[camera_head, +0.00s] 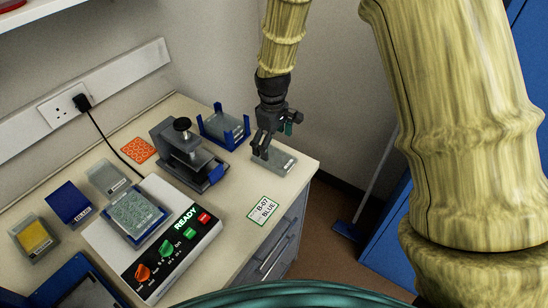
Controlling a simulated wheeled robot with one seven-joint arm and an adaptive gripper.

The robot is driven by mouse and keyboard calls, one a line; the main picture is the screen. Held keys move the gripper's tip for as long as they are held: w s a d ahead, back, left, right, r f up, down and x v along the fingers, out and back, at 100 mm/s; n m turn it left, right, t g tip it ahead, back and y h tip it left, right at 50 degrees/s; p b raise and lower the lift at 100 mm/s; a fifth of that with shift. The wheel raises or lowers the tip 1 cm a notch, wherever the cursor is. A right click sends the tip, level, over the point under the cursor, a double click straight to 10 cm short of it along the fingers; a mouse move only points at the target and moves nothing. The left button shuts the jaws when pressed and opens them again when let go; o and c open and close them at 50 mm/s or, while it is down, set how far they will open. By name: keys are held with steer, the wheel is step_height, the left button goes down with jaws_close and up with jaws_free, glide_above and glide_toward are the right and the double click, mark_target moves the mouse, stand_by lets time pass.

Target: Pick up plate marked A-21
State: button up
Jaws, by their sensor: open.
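My gripper (268,146) points down at the right end of the bench. It is open, directly over a grey, clear-topped plate (288,165) with a small white label. Its fingertips are at or just above the plate's left part and hide some of it; I cannot tell whether they touch. The label is too small to read, so I cannot tell whether this is A-21. Another labelled clear plate (106,177) lies left of the shaker, and a clear plate (222,127) sits in a blue holder. No A-21 marking is legible.
A shaker (185,246) reading READY carries a clear plate in a blue frame. Blue (69,202) and yellow (34,236) plates lie left. A dark press-like device (180,150) stands left of my gripper. A "B-07 BLUE" card (263,209) lies near the bench's front edge.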

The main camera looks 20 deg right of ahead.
mark_target(274, 158)
steer(key=shift+d+f+p, duration=0.15)
steer(key=shift+f+p, duration=0.65)
steer(key=shift+f, duration=0.35)
steer(key=shift+f+p, duration=0.55)
steer(key=shift+f, duration=1.05)
steer(key=c, duration=1.2)
